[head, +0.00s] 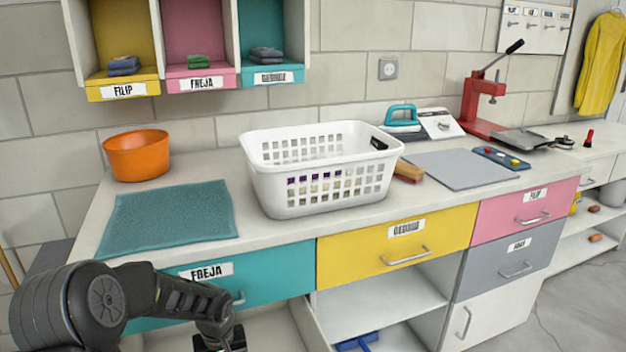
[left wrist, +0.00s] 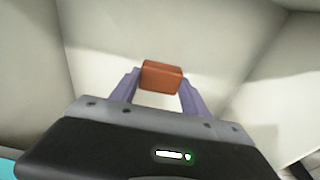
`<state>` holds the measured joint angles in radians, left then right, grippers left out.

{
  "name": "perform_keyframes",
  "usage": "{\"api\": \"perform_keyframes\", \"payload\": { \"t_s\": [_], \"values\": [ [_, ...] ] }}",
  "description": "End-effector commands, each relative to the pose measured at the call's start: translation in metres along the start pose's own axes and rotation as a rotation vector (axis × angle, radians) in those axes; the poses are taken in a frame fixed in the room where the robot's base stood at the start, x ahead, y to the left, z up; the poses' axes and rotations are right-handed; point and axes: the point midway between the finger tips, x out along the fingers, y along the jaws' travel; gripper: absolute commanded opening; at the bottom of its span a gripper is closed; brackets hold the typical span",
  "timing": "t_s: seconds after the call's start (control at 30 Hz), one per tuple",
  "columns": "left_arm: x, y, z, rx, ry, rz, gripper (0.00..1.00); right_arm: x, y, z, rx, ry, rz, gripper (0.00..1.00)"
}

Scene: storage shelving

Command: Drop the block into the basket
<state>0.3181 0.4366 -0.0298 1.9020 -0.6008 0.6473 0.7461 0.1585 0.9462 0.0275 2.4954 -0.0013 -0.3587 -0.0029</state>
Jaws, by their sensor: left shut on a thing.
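The block (left wrist: 161,75), a small orange-brown brick shape, is between the two purple-grey fingers of my left gripper (left wrist: 161,84) in the left wrist view. The fingers are shut on its sides. Pale surfaces, like the inside of a cabinet or drawer, surround it. In the head view my left gripper (head: 220,340) is low at the bottom edge, in front of the teal drawer; its fingertips and the block are hidden there. The white basket (head: 325,190) with slotted walls stands upright on the worktop, up and right of the gripper. My right gripper is not in view.
A teal mat (head: 168,218) and an orange bowl (head: 137,155) are left of the basket. A brush (head: 408,172) and a grey board (head: 460,168) are to its right. The teal drawer (head: 270,278) front and counter edge lie between gripper and basket.

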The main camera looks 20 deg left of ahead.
Motion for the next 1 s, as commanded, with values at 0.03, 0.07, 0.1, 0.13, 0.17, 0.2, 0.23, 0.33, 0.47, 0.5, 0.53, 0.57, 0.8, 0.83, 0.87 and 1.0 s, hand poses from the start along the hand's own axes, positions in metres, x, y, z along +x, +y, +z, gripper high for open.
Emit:
{"api": "perform_keyframes", "payload": {
  "t_s": [0.03,0.07,0.1,0.13,0.17,0.2,0.23,0.33,0.47,0.5,0.53,0.57,0.8,0.83,0.87,1.0],
  "values": [
    [0.0,0.0,0.0,0.0,0.0,0.0,0.15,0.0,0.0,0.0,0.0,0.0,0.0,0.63],
    [0.0,0.0,0.0,0.0,0.0,0.0,0.15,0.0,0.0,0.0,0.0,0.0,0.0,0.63],
    [0.0,0.0,0.0,0.0,0.0,0.0,0.15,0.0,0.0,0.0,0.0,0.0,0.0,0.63],
    [0.0,0.0,0.0,0.0,0.0,0.0,0.15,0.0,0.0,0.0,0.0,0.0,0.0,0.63],
    [0.0,0.0,0.0,0.0,0.0,0.0,0.15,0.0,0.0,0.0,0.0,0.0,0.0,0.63],
    [0.0,0.0,0.0,0.0,0.0,0.0,0.15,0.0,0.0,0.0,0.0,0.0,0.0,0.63],
    [0.0,0.0,0.0,0.0,0.0,0.0,0.15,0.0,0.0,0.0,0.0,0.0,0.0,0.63],
    [0.0,0.0,0.0,0.0,0.0,0.0,0.15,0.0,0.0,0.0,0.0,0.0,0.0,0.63],
    [0.0,0.0,0.0,0.0,0.0,0.0,0.15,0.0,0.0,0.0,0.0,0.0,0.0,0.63],
    [0.0,0.0,0.0,0.001,0.0,0.0,0.15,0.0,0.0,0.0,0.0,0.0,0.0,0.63],
    [0.0,-0.001,0.0,0.003,0.0,0.0,0.15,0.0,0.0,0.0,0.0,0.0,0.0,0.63],
    [-0.001,-0.001,0.001,0.008,0.0,0.001,0.15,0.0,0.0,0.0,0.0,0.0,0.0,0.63],
    [-0.039,0.008,0.002,0.184,0.01,0.023,0.15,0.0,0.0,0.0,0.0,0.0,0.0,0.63],
    [-0.049,0.015,0.001,0.218,0.011,0.026,0.15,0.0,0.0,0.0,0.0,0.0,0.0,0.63],
    [-0.059,0.023,0.0,0.25,0.011,0.03,0.15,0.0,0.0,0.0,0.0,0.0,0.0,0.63],
    [-0.112,0.07,0.0,0.4,0.012,0.049,0.15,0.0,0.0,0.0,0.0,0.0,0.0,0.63]
  ]
}}
